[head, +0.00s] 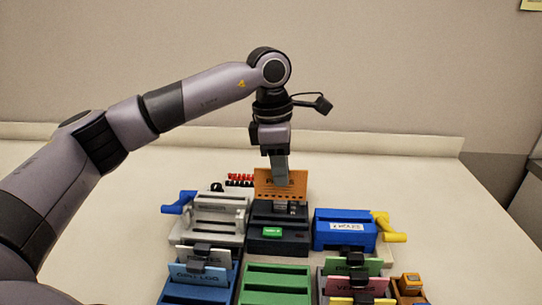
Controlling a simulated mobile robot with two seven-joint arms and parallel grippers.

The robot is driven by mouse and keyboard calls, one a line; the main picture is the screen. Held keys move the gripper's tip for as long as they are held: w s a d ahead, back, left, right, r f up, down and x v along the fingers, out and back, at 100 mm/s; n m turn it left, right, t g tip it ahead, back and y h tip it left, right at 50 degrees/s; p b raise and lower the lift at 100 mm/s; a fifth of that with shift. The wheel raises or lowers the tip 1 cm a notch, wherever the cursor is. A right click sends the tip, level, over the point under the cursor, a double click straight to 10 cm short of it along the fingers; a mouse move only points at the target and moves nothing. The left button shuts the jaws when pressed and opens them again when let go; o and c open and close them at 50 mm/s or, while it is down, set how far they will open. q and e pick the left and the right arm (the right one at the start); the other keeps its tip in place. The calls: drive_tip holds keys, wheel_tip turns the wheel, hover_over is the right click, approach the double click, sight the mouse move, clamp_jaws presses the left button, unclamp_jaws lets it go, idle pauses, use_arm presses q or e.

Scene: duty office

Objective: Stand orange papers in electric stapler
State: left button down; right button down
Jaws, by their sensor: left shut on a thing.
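The orange papers (265,185) are an upright orange sheet or stack with dark lettering and a row of small holes. My left gripper (281,180) points down from above and is shut on their upper middle. A dark device with a green button, which looks like the electric stapler (262,219), stands directly below at the middle of the group. The papers' lower edge meets the top of this device, but I cannot tell whether it is in a slot or just above or behind. My right gripper is out of view.
A grey-white device with a blue handle (217,218) stands left, and a blue device (343,232) with a yellow handle (389,228) right. In front are blue (197,294) and green (277,280) racks and several clipped cards. The table (420,175) is clear behind right.

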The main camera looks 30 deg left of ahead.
use_arm(q)
drive_tip(key=shift+f+b, duration=2.9)
drive_tip(key=shift+f, duration=1.3)
drive_tip(key=c, duration=0.9)
unclamp_jaws()
drive_tip(key=shift+r, duration=0.1)
drive_tip(key=shift+r+p, duration=3.35)
drive_tip(key=shift+r, duration=1.15)
drive_tip(key=shift+f, duration=0.1)
